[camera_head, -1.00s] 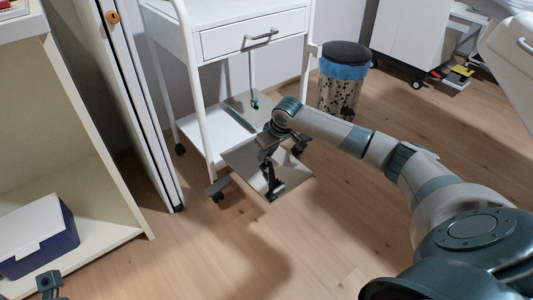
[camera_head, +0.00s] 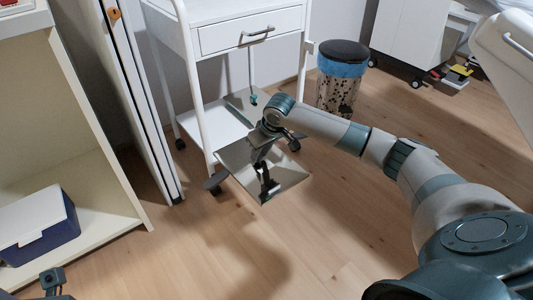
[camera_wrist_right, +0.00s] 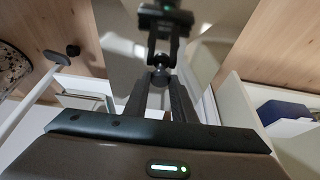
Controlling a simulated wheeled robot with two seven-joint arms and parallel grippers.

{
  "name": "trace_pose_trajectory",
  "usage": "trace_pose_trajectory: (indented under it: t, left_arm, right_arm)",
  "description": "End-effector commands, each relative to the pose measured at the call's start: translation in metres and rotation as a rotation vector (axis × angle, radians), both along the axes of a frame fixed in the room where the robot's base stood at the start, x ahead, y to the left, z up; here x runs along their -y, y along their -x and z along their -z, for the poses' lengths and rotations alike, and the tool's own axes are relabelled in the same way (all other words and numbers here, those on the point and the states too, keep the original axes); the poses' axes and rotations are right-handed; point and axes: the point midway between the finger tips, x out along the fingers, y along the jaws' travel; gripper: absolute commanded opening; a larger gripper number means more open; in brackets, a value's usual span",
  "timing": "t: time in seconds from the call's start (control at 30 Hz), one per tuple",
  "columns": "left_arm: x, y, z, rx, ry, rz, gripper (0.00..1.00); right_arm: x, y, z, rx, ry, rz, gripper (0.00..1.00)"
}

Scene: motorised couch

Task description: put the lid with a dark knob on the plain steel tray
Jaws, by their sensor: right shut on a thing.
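My right gripper (camera_head: 263,161) is shut on the dark knob (camera_wrist_right: 160,74) of a square, mirror-like steel lid (camera_head: 236,165). The lid hangs below the gripper, in front of the white trolley and above the floor. The lid also shows in the right wrist view (camera_wrist_right: 122,42), with a dark reflection of my gripper in it. A grey, tray-like thing (camera_head: 240,112) lies on the trolley's lower shelf, partly hidden by my right wrist; I cannot tell surely that it is the plain steel tray. Part of my left arm's end (camera_head: 52,281) shows at the bottom left; its jaws are unclear.
The white trolley (camera_head: 206,100) has a drawer, posts and castors close to the lid. A bin with a blue rim (camera_head: 342,75) stands right of it. A shelf unit with a blue box (camera_head: 45,225) is at left. The wooden floor in front is clear.

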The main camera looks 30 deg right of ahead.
Motion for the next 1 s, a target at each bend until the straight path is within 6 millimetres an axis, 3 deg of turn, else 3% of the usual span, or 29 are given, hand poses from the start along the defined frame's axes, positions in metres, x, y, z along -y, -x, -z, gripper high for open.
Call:
trace_pose_trajectory:
  t: [0.27, 0.37, 0.6, 0.8, 1.0]
  left_arm:
    - [0.0, 0.0, 0.0, 0.0, 0.0, 0.0, 0.21]
    - [0.0, 0.0, 0.0, 0.0, 0.0, 0.0, 0.21]
    - [0.0, 0.0, 0.0, -0.001, 0.0, 0.0, 0.21]
    - [0.0, 0.0, 0.0, -0.001, 0.0, 0.0, 0.21]
    - [0.0, 0.0, 0.0, -0.001, 0.0, 0.0, 0.21]
  right_arm:
    - [-0.052, 0.009, -0.038, 0.006, -0.002, 0.005, 0.0]
    - [-0.08, 0.019, -0.06, 0.009, -0.001, 0.009, 0.0]
    - [-0.147, 0.069, -0.119, 0.009, 0.0, 0.037, 0.0]
    - [-0.174, 0.111, -0.15, 0.006, 0.0, 0.069, 0.0]
    - [-0.18, 0.13, -0.161, 0.001, 0.0, 0.09, 0.0]
